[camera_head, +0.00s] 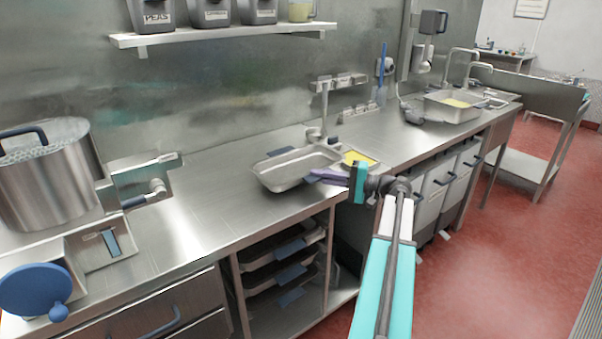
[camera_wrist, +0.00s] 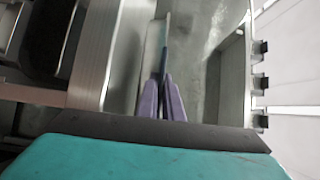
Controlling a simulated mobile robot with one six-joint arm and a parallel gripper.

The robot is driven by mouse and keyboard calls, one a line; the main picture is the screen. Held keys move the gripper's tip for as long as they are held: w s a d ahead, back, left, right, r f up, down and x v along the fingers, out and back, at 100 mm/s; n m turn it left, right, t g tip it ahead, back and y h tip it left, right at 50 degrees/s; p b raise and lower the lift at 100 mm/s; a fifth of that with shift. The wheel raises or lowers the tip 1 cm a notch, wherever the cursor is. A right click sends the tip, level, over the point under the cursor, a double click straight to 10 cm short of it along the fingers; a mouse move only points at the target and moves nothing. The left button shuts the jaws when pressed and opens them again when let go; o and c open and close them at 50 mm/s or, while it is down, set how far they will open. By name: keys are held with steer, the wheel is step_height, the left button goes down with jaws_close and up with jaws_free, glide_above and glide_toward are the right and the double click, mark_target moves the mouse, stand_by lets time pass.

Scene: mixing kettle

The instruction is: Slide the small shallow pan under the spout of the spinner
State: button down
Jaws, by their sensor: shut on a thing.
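A shallow rectangular steel pan (camera_head: 275,178) with blue tabs lies on the counter in the middle of the head view, below a tap. It looks empty. My gripper (camera_head: 318,175) reaches from the right with its purple fingers at the pan's right edge. In the wrist view, the fingers (camera_wrist: 165,85) are nearly together on a thin blue piece (camera_wrist: 163,58), which looks like the pan's tab. The exact contact is hard to see. A steel pot (camera_head: 45,190) with a blue handle stands at the left, with a spout-like fitting (camera_head: 157,188) beside it. I cannot tell which thing is the spinner.
A blue round crank (camera_head: 35,290) is at the lower left. A yellow-topped item (camera_head: 358,158) lies just behind my gripper. A larger pan (camera_head: 440,108) with yellow contents stands farther right. The counter (camera_head: 215,205) between the pot and the shallow pan is clear.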

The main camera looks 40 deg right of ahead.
steer(key=shift+r+p, duration=0.65)
steer(key=shift+r, duration=0.8)
steer(key=shift+w+a, duration=0.25)
steer(key=shift+a, duration=0.05)
steer(key=shift+s, duration=0.2)
